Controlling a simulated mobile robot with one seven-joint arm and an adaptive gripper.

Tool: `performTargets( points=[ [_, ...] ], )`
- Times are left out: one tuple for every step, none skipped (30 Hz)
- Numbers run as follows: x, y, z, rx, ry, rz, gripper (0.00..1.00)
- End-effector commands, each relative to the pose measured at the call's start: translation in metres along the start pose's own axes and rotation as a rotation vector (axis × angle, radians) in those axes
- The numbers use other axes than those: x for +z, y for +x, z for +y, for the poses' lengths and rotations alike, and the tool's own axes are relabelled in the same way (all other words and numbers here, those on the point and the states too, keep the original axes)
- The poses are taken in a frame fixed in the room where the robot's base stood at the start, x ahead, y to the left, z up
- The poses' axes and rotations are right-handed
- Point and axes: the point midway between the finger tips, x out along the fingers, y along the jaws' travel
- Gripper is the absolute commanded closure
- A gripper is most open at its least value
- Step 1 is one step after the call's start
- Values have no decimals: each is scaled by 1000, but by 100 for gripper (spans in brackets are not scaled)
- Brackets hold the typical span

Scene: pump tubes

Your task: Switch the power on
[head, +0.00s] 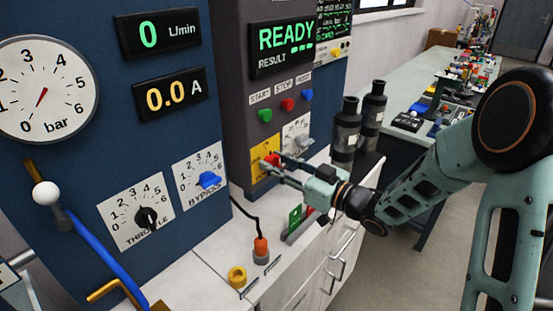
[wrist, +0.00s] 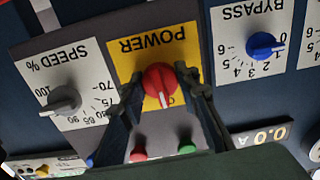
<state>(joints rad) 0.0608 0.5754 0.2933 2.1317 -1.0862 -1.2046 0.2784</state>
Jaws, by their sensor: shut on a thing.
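The red power knob (head: 272,159) sits on a yellow plate on the grey control panel. In the wrist view the red knob (wrist: 160,82) is seen upside down, on the yellow plate (wrist: 135,62) marked POWER. Its white pointer line points toward the bottom of that picture. My gripper (head: 276,163) reaches in from the right, with one finger on each side of the knob. In the wrist view my gripper (wrist: 159,88) is shut on the knob, and the knob's face stays visible between the fingers.
A grey speed knob (wrist: 62,100) and a blue bypass knob (wrist: 262,43) flank the power plate. Green (head: 265,115), red (head: 287,104) and blue (head: 308,93) buttons sit above. The display (head: 286,40) reads READY. Dark cylinders (head: 346,130) stand right of the panel.

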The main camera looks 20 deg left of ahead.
Motion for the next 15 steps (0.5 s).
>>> performTargets(
  points=[
    [0, -1, 0, 1, 16, -2, 95],
    [0, -1, 0, 1, 23, -2, 95],
    [0, -1, 0, 1, 31, -2, 95],
    [0, -1, 0, 1, 36, -2, 95],
    [0, 0, 0, 1, 41, -2, 95],
    [1, 0, 0, 1, 46, -2, 95],
    [1, 0, 0, 1, 49, -2, 95],
    [1, 0, 0, 1, 51, -2, 95],
    [1, 0, 0, 0, 54, -2, 95],
    [1, 0, 0, 0, 55, -2, 95],
    [1, 0, 0, 0, 55, -2, 95],
    [1, 0, 0, 0, 56, -2, 95],
    [1, 0, 0, 0, 56, -2, 95],
    [1, 0, 0, 0, 55, -2, 95],
    [1, 0, 0, 0, 55, -2, 95]
  ],
)
